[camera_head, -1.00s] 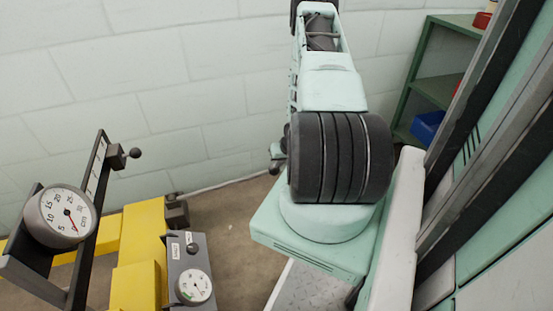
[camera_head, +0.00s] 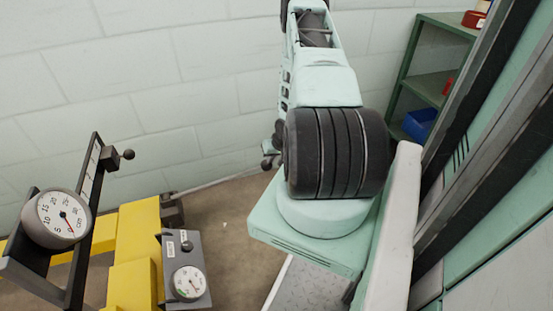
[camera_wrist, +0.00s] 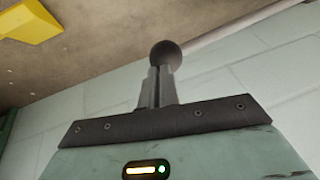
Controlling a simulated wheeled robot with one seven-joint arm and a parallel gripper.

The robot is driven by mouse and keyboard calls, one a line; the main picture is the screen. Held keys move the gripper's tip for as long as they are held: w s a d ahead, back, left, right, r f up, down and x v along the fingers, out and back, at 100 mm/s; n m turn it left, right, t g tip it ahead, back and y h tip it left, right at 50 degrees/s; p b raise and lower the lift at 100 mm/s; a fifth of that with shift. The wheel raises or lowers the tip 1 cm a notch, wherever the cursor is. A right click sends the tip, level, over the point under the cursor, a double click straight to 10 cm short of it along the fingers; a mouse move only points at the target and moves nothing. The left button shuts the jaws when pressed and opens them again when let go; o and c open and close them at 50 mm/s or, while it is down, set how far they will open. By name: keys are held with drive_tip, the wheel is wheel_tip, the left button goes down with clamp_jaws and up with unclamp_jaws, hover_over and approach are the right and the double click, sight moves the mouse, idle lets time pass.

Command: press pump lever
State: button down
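My gripper (camera_wrist: 160,74) shows in the wrist view with its two grey fingers close together. A dark round ball (camera_wrist: 166,52) shows at the fingertips. I cannot tell whether it touches them, and no rod is visible on it. In the head view my gripper's fingers cannot be made out behind my mint-green arm. A dark ball knob (camera_head: 128,154) sticks out from a block on the slanted rail at the left. No part is clearly recognisable as the pump lever.
A large round gauge (camera_head: 62,217) sits on the dark frame at the left. A grey box (camera_head: 183,251) with a small dial (camera_head: 189,283) stands beside a yellow frame (camera_head: 133,284). A green shelf (camera_head: 430,88) with a blue bin (camera_head: 419,123) stands at the right.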

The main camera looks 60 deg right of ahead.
drive_tip(key=s+d+p+v, duration=0.1)
drive_tip(key=p+v, duration=0.2)
drive_tip(key=v, duration=0.9)
drive_tip(key=shift+d, duration=0.35)
drive_tip(key=shift+s+f, duration=0.1)
